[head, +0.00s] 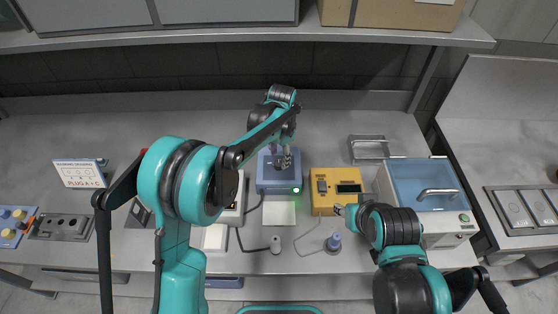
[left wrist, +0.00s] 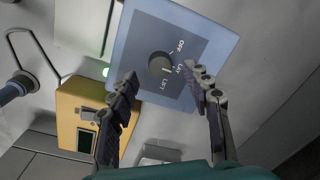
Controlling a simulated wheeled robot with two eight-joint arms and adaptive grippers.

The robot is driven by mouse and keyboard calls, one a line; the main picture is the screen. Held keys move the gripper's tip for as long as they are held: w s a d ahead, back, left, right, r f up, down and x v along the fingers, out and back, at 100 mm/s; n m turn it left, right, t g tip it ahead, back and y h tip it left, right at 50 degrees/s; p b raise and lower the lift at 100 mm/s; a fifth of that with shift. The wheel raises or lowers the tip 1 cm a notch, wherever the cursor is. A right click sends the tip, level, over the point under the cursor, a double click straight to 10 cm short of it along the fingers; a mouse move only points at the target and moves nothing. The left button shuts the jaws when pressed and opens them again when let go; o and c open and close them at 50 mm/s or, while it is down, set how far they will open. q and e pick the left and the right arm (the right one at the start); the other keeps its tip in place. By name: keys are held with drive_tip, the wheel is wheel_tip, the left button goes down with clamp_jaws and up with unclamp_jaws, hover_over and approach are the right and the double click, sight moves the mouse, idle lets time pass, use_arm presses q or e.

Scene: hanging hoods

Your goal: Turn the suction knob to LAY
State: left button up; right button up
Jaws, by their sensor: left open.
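A blue box (head: 266,185) with a green light stands on the bench. The left wrist view shows its blue panel (left wrist: 140,35) with a dark round suction knob (left wrist: 160,66) and the words OFF, LAY and LIFT beside it. The knob's pale mark is small, and I cannot tell surely which word it points at. My left gripper (head: 281,158) is above the box; in the left wrist view its open fingers (left wrist: 164,82) stand on either side of the knob, apart from it. My right gripper (head: 340,209) is low beside the yellow device; its jaws are too small to judge.
A yellow device (head: 323,207) with a dark display stands right of the blue box. A blue-lidded unit (head: 408,175) with a handle is farther right. A shelf (head: 230,37) hangs over the back.

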sight(279, 165)
use_arm(q)
wheel_tip(279, 165, up, 9)
drive_tip(key=shift+s+f, duration=0.2)
drive_tip(key=shift+d, duration=0.1)
drive_tip(key=s+a+r+n+t+b, duration=0.1)
drive_tip(key=s+a+r+n+t, duration=0.15)
drive_tip(key=s+a, duration=0.35)
drive_tip(key=s+a+r+n+t+b, duration=0.1)
drive_tip(key=s+a+n+b, duration=0.15)
drive_tip(key=s+a, duration=0.3)
drive_tip(key=s+a+f+n+t+b, duration=0.1)
drive_tip(key=s+a+f+n, duration=0.2)
drive_tip(key=s, duration=0.3)
drive_tip(key=s+a+f+n+t, duration=0.2)
drive_tip(key=s+a+f+n, duration=0.1)
drive_tip(key=s, duration=0.4)
drive_tip(key=shift+s+a+f+b, duration=0.25)
drive_tip(key=shift+a+f+b, duration=0.15)
drive_tip(key=shift+f, duration=0.15)
